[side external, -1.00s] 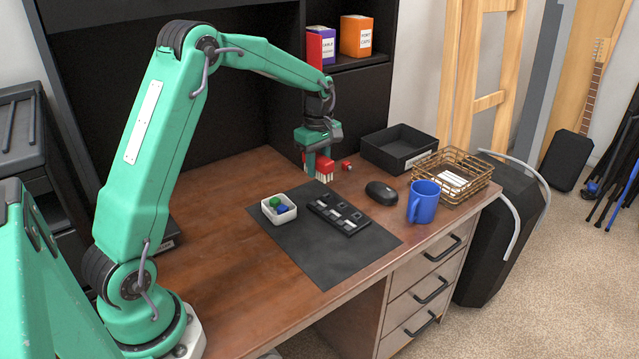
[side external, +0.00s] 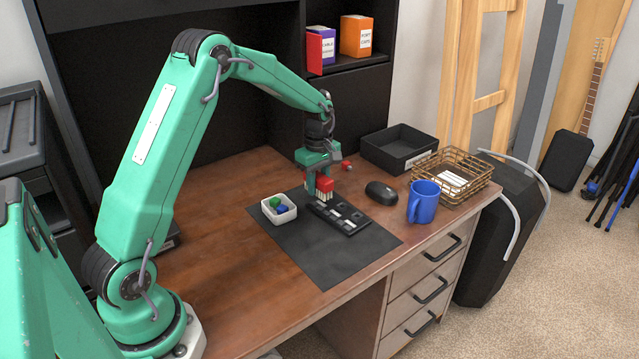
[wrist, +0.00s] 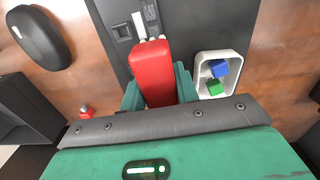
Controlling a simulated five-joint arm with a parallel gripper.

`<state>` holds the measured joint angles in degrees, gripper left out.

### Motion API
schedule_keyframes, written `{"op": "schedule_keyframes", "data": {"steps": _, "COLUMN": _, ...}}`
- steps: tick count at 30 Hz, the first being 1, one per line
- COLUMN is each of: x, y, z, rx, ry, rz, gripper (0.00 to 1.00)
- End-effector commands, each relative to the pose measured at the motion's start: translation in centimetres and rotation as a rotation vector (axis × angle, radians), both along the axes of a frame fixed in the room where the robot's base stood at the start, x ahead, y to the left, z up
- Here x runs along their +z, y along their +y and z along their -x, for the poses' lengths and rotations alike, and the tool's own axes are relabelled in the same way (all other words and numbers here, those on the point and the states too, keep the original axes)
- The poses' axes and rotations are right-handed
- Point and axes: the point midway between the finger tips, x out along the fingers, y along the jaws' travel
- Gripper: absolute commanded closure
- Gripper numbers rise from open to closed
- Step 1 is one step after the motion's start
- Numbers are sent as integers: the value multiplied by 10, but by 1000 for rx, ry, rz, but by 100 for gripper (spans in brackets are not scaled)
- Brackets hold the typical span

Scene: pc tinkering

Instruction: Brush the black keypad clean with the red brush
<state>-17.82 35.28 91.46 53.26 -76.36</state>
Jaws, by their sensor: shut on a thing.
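The black keypad (side external: 346,219) lies flat on the dark mat (side external: 321,261), with pale and dark squares on its top. It also shows in the wrist view (wrist: 123,39). My gripper (side external: 319,187) is shut on the red brush (side external: 324,184), which also shows between the fingers in the wrist view (wrist: 152,72). The brush's pale bristles point down at the far left end of the keypad. I cannot tell whether the bristles touch it. Part of that keypad end is hidden behind the brush.
A white tray (side external: 289,216) with a blue and a green cube stands left of the keypad. A black mouse (side external: 381,192), a blue mug (side external: 423,203), a wire basket (side external: 468,192) and a black bin (side external: 409,158) stand to the right. A small red piece (side external: 346,165) lies behind. The front mat is clear.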

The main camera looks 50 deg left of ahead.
Motion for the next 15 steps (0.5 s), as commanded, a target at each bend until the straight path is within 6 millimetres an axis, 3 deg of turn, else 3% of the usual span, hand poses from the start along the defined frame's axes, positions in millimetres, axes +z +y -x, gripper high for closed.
{"op": "schedule_keyframes", "data": {"steps": 9, "x": 1, "y": 0, "z": 0, "rx": 0, "ry": -1, "rz": 0, "gripper": 88}}
{"op": "schedule_keyframes", "data": {"steps": 15, "x": 23, "y": 0, "z": -1, "rx": 0, "ry": -4, "rz": -1, "gripper": 88}}
